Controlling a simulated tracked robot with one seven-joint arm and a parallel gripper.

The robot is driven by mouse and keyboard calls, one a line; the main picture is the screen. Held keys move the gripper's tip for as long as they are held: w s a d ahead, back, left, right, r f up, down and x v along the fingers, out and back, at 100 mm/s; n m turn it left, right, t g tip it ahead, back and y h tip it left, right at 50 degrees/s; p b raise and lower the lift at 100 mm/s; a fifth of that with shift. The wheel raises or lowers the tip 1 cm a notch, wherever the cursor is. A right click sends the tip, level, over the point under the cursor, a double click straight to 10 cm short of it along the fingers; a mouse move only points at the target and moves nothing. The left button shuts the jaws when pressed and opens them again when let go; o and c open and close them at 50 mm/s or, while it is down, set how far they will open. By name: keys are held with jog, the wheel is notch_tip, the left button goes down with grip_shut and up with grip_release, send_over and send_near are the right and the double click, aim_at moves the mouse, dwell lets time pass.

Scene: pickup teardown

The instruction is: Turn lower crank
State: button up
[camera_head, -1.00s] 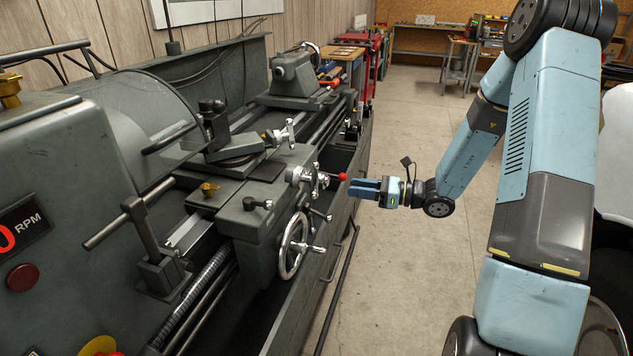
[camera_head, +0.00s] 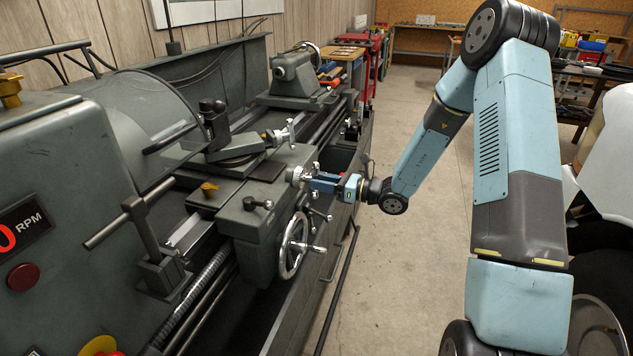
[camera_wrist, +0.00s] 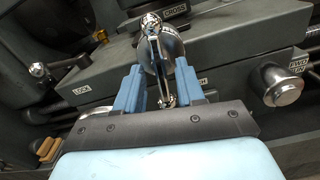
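The lathe's cross-slide crank (camera_head: 297,174) is a shiny metal crank below the upper crank (camera_head: 281,133). In the wrist view the crank (camera_wrist: 154,23) has a round hub and a slim arm that runs down between my two blue fingers. The fingers (camera_wrist: 158,88) are apart, one on each side, with gaps to the arm. Whether the knob touches my gripper is hidden. A large spoked handwheel (camera_head: 292,246) sits lower on the apron.
The lathe carriage (camera_head: 246,226) and its small levers (camera_head: 318,214) lie close to my gripper. A silver knob (camera_wrist: 283,87) is to the right in the wrist view. The floor (camera_head: 415,290) right of the lathe is clear. The tailstock (camera_head: 294,76) stands farther back.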

aim_at(308, 179)
jog(key=shift+x, duration=1.2)
grip_shut()
